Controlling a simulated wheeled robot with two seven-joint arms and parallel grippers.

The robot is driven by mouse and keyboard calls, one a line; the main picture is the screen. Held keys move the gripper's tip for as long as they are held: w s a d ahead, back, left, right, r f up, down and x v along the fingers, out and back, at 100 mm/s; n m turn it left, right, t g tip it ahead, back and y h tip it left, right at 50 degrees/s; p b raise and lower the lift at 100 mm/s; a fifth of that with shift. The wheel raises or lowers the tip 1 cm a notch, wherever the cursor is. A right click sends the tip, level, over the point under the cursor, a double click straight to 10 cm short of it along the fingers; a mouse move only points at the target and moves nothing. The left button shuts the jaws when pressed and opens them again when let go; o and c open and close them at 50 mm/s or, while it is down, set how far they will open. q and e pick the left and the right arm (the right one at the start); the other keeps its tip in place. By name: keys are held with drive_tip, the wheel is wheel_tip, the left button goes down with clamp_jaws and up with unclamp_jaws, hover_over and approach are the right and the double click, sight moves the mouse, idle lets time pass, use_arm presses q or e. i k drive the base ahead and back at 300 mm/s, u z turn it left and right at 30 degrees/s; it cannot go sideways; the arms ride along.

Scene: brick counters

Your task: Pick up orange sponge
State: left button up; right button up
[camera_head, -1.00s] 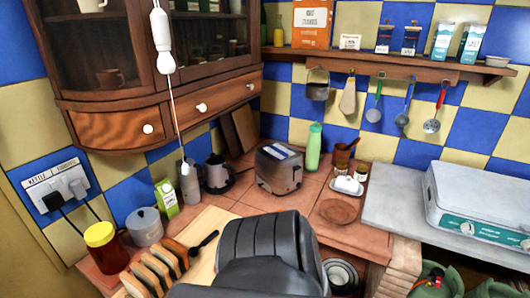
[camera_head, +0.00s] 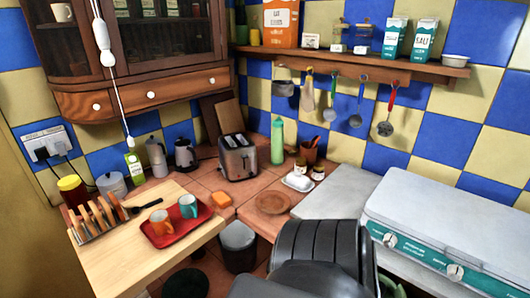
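A dark part of my own arm fills the bottom middle of the view, to the right of and nearer than the sponge. Neither gripper's fingertips can be seen.
A red tray (camera_head: 165,238) with two mugs and a toast rack (camera_head: 97,219) stand on the wooden board (camera_head: 112,262). A toaster (camera_head: 238,157) stands behind the sponge. A brown plate (camera_head: 273,202) lies to its right. A grey bin (camera_head: 238,246) stands below.

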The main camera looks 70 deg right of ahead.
sight(223, 201)
drive_tip(key=k, duration=0.6)
drive_tip(key=z, duration=0.7)
drive_tip(key=i, duration=0.4)
